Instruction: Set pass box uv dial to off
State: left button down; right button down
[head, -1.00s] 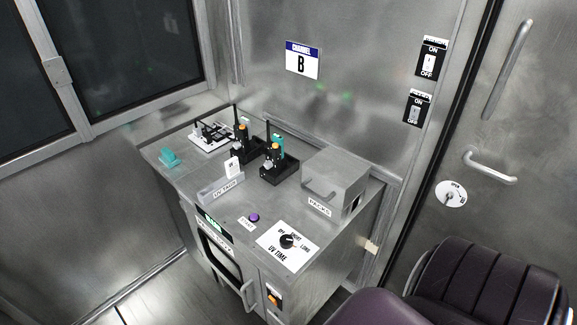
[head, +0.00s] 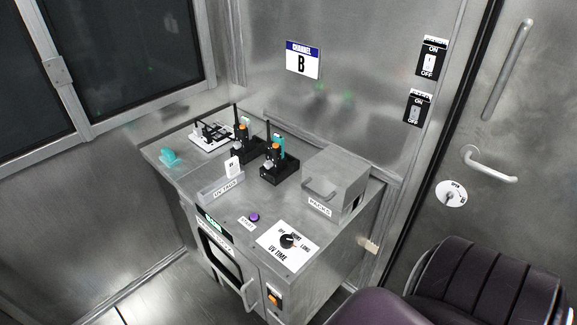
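The pass box (head: 228,234) is a steel cabinet in the corner, with a handled door on its front. The UV dial (head: 289,240) is a black knob on a white "UV TIME" plate (head: 276,257) on the cabinet's top, near the front right. The plate has markings around the knob, including "LONG" on the right. The knob's pointer is too small to read for certain. Neither of my grippers is in the head view, and nothing touches the dial.
A purple button (head: 254,218) sits left of the dial. Behind are a "PACKS" box (head: 338,180), a "UV TAGS" tray (head: 222,190) and radios in black chargers (head: 279,170). An orange switch (head: 274,297) is on the front. A dark padded seat (head: 480,285) stands at right.

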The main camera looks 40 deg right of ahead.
aim_at(286, 240)
jog(key=z, duration=1.3)
